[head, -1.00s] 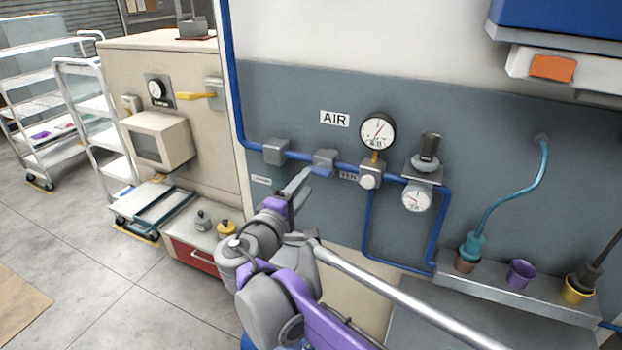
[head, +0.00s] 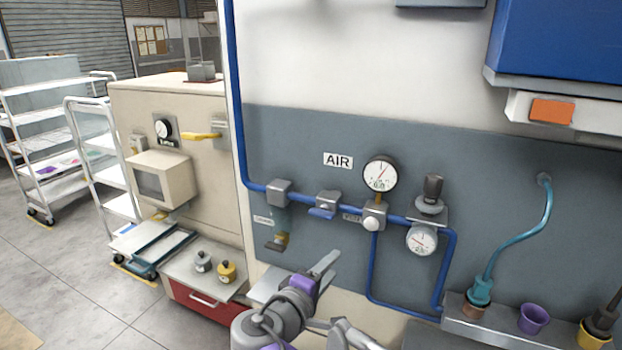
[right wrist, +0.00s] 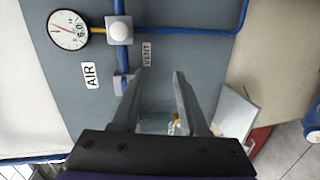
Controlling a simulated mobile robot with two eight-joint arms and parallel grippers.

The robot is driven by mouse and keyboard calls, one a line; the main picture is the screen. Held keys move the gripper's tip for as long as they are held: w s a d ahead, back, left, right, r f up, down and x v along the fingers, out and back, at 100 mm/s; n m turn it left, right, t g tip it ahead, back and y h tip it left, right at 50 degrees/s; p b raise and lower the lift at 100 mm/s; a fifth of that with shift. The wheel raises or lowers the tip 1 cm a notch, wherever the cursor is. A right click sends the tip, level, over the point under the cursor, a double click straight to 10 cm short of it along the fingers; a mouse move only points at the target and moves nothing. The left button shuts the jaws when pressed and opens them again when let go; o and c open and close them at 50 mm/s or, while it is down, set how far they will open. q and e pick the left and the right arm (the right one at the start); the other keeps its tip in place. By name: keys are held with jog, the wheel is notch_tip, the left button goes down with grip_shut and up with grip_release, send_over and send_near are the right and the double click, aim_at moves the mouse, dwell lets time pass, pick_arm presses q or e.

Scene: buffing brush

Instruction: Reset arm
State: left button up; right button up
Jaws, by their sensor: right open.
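My right gripper (head: 325,264) is open and empty, below the air pipe in the head view. Its grey fingers are apart from the wall fittings. In the right wrist view the two fingers (right wrist: 159,76) stand apart with nothing between them. A small valve with a blue handle (head: 323,212) sits on the blue pipe, above the gripper. My left gripper is not in view.
A round gauge (head: 380,173) by the AIR sign (head: 338,161), a regulator with a lower gauge (head: 422,239) and a wall bracket (head: 277,245) are close by. A cup rack (head: 497,330) is at right. A red-drawer cabinet (head: 202,302) stands at left.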

jog(key=s+d+f+m+g+y, duration=0.1)
jog(key=s+d+f+m+g, duration=0.1)
jog(key=s+d+f, duration=0.3)
jog(key=s+d+f+m+g+y, duration=0.1)
jog(key=s+d+f+m+g, duration=0.2)
jog(key=s+d+f, duration=0.2)
jog(key=s+d+f+m+g+y, duration=0.1)
jog(key=s+d+f+m+g, duration=0.1)
jog(key=s+d+f, duration=0.4)
jog(key=shift+s+d+f+m+g+y, duration=0.1)
jog(key=shift+d+f+m+g+y, duration=0.15)
jog(key=shift+f, duration=0.45)
jog(key=shift+d+f+m+g+y, duration=0.15)
jog(key=shift+d+f+m, duration=0.15)
jog(key=shift+f, duration=0.35)
jog(key=s+f+m+y, duration=0.3)
jog(key=s+f+m, duration=0.1)
jog(key=s+f, duration=0.1)
jog(key=shift+s+a, duration=0.45)
jog(key=shift+s, duration=0.25)
jog(key=shift+f, duration=0.1)
